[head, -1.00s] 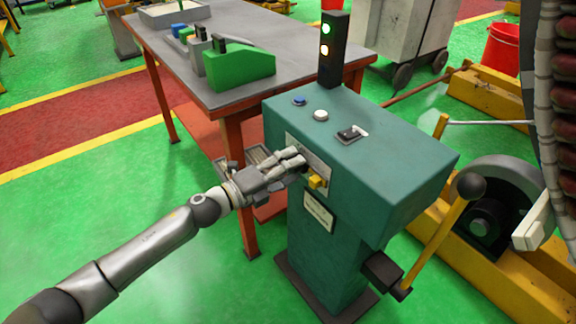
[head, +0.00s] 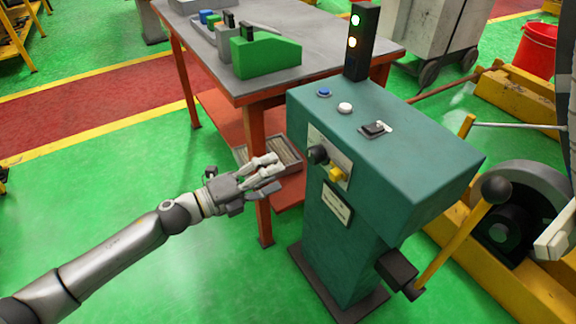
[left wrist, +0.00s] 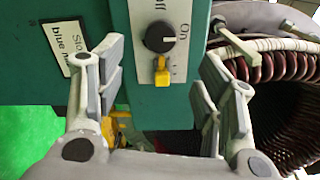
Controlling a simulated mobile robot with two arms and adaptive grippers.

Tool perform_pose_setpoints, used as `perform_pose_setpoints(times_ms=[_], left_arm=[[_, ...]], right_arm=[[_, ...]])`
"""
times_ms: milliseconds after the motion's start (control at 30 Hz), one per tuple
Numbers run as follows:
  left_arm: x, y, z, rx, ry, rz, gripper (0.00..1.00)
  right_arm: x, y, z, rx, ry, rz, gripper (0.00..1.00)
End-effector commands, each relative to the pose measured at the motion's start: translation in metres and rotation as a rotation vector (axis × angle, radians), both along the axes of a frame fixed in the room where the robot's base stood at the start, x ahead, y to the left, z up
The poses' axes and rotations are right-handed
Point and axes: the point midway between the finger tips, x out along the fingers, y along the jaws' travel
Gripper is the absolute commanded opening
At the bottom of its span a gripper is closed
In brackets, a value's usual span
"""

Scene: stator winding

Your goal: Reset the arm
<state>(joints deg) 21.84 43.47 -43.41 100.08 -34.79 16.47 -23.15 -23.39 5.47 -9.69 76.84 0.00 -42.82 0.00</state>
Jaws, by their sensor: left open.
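My left gripper (head: 268,175) is open and empty in the head view, to the left of the green control box (head: 390,160) and apart from it. In the left wrist view, its two fingers stand apart on either side of a black rotary knob (left wrist: 160,38) marked Off and On, with a yellow part (left wrist: 162,70) below it. The knob also shows on the box's front panel in the head view (head: 317,155), with the yellow part beside it (head: 338,174). My right gripper is not in view.
A grey-topped table (head: 318,66) with a green block (head: 265,56) stands behind the box. A lever with a black ball (head: 497,190) stands at the box's right. A copper-wound stator (left wrist: 285,85) shows in the left wrist view. Green floor is free around my left arm.

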Motion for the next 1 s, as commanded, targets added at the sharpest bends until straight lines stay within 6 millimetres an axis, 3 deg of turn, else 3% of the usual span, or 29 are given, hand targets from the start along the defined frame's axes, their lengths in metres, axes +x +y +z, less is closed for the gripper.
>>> perform_pose_setpoints(times_ms=[233, 667, 767, 867, 1000], left_arm=[[-0.008, 0.011, 0.0, 0.002, -0.002, -0.001, 0.62], [-0.008, 0.01, 0.0, 0.0, 0.0, 0.0, 0.62], [-0.003, 0.013, -0.008, -0.033, 0.04, 0.041, 0.62], [0.012, 0.027, -0.037, -0.134, 0.175, 0.176, 0.62], [0.022, 0.068, -0.123, -0.344, 0.495, 0.494, 0.62]], right_arm=[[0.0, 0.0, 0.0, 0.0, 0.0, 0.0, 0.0], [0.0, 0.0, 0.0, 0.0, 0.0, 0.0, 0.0], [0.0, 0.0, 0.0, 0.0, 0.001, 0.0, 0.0], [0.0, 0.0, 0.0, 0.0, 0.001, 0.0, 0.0], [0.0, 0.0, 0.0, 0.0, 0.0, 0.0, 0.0]])
